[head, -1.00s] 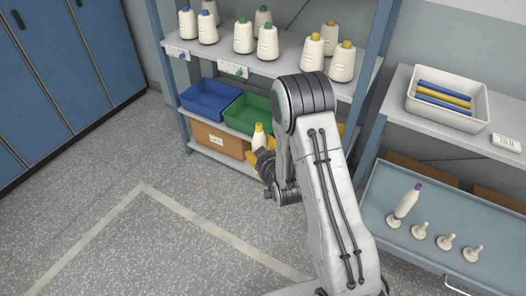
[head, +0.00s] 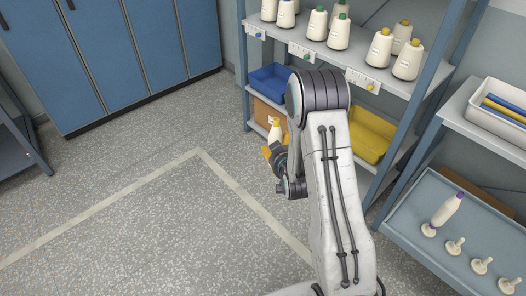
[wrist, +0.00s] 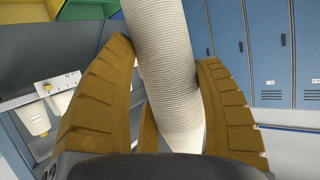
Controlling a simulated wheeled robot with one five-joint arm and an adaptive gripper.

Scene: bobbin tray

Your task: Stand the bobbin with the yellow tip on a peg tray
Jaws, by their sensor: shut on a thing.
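The bobbin with the yellow tip (head: 274,132) is a white bobbin held upright in front of the shelf in the head view. My gripper (head: 272,150) is shut on it. The peg tray (head: 408,220) is the blue surface at the right. It has a row of white pegs (head: 455,246). A bobbin with a purple tip (head: 447,209) stands tilted on the leftmost visible peg.
A shelf (head: 348,65) holds cone spools with blue, green and yellow tops. Below are a blue bin (head: 272,82) and a yellow bin (head: 372,135). A white box (head: 490,118) with coloured rods sits above the tray. Blue lockers (head: 150,50) line the back; open floor lies left.

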